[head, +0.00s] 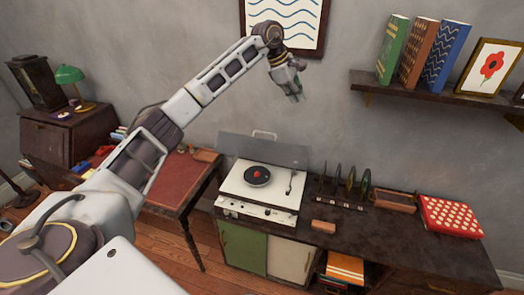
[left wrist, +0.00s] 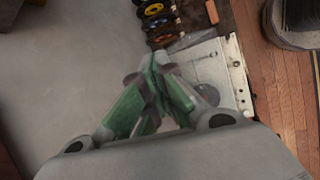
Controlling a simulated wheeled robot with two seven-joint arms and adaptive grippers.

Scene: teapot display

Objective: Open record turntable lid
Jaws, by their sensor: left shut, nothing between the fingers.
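The record turntable (head: 262,188) stands on the dark cabinet top, a white deck with a black record that has a red label. Its clear lid (head: 262,150) stands raised at the back, with a pale handle (head: 264,134) on its upper edge. My left gripper (head: 297,95) is high above and behind the lid, near the wall, apart from it and shut on nothing. In the left wrist view, the green and grey fingers (left wrist: 155,95) are together and cover part of the turntable (left wrist: 205,72). My right gripper is in neither view.
A record rack (head: 345,185), a wooden tray (head: 394,201) and a red patterned box (head: 450,215) stand right of the turntable. A small wooden block (head: 323,226) lies near the front edge. A wall shelf (head: 435,88) holds books and a flower picture.

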